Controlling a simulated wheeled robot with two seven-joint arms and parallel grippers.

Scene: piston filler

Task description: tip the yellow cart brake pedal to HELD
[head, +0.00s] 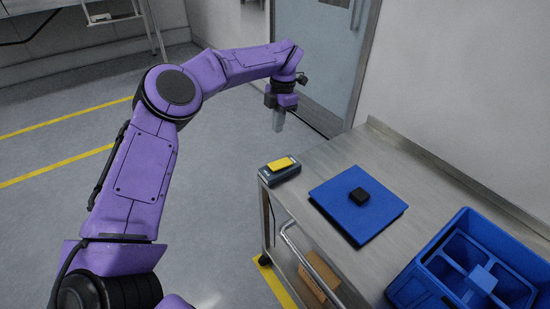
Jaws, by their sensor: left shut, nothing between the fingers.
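The yellow brake pedal (281,164) sits on a dark grey housing (280,175) at the near-left corner of the metal cart (338,158). Its tilt and any marking on the housing are too small to read. My left gripper (278,127) points down with its fingers shut and empty. In the picture it is just above the pedal, apart from it, seemingly beyond the cart's left edge over the floor. My right gripper is not in view.
A blue divided crate (440,272) stands at the right. A metal rail (305,262) runs along the cart's front. A cardboard box (318,275) is below. Floor at left is clear.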

